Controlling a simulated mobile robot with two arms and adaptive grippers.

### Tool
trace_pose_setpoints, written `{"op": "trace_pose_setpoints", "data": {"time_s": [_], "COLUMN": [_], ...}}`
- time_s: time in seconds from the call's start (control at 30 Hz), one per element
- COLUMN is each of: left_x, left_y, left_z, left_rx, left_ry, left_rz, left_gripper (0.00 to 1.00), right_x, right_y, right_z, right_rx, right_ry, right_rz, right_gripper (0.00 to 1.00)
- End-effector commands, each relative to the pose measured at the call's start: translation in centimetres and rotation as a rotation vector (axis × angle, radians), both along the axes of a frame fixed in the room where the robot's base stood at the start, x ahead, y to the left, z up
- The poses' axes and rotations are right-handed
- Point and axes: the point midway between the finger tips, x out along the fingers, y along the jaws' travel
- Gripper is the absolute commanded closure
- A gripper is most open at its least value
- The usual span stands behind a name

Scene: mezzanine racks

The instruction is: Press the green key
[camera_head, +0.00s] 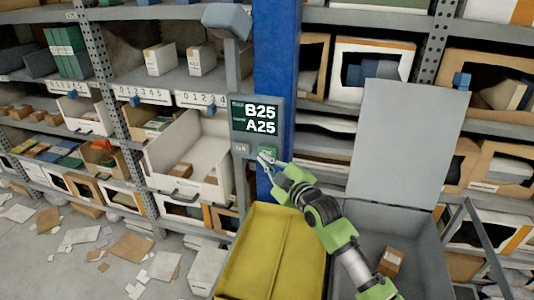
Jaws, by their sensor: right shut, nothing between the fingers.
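The green key (268,149) is on the lower right of a grey panel (243,101) fixed by a blue post. The panel's screen reads B25 and A25. A grey key (241,149) sits to the left of the green one. My right gripper (265,159) is shut and empty, its fingertips at the lower edge of the green key. They partly cover it, and I cannot tell whether they touch it. My left gripper is not in view.
A yellow bin (262,255) and a grey box with a raised lid (410,135) stand below my right arm; a small brown carton (391,262) lies in the grey box. Racks with bins fill the back. Cardboard scraps litter the floor at left.

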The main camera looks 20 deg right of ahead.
Motion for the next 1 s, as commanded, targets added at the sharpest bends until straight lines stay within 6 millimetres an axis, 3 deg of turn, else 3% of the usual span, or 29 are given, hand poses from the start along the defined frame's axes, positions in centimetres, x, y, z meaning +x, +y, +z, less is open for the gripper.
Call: {"op": "trace_pose_setpoints", "data": {"time_s": [1.0], "left_x": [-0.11], "left_y": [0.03], "left_z": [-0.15], "left_rx": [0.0], "left_ry": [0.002], "left_rz": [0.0], "left_gripper": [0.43], "right_x": [0.7], "right_y": [-0.47], "right_z": [0.04], "right_rx": [0.0], "right_ry": [0.0], "right_rz": [0.0], "right_gripper": [1.0]}}
